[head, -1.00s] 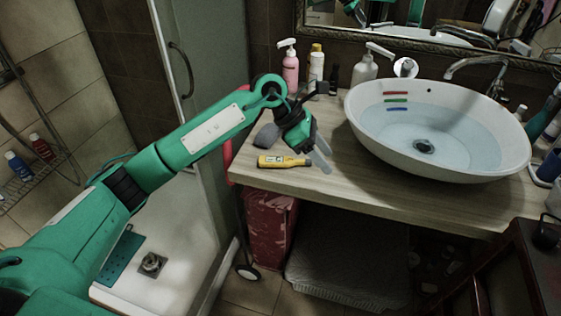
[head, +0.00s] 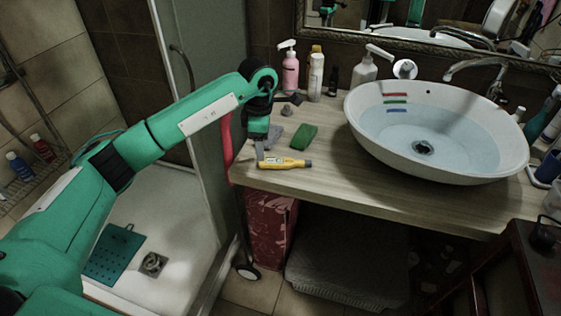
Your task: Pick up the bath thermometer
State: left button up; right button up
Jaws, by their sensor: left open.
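The bath thermometer (head: 284,163) is a yellow stick with a pale label and a dark end. It lies flat on the wooden counter (head: 345,194) near its front left edge. My left gripper (head: 260,156) is open and points down at the thermometer's left end. Its fingers partly cover that end, and I cannot tell whether they touch it. My right gripper is not in view.
A green sponge (head: 303,137) lies just behind the thermometer. The white basin (head: 440,176) with water fills the counter's right side. A pink bottle (head: 290,72) and other bottles stand along the back wall. The counter right of the thermometer is clear.

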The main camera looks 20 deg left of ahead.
aim_at(285, 163)
pick_arm(q)
jog(key=f, duration=0.1)
jog(key=f+p, duration=0.1)
jog(key=f, duration=0.3)
jog(key=shift+w+d, duration=0.15)
jog(key=shift+w, duration=0.15)
jog(key=shift+f, duration=0.35)
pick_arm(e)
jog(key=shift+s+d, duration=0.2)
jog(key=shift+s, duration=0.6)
pick_arm(q)
jog(key=shift+c, duration=0.2)
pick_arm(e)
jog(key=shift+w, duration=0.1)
pick_arm(q)
jog(key=c, duration=1)
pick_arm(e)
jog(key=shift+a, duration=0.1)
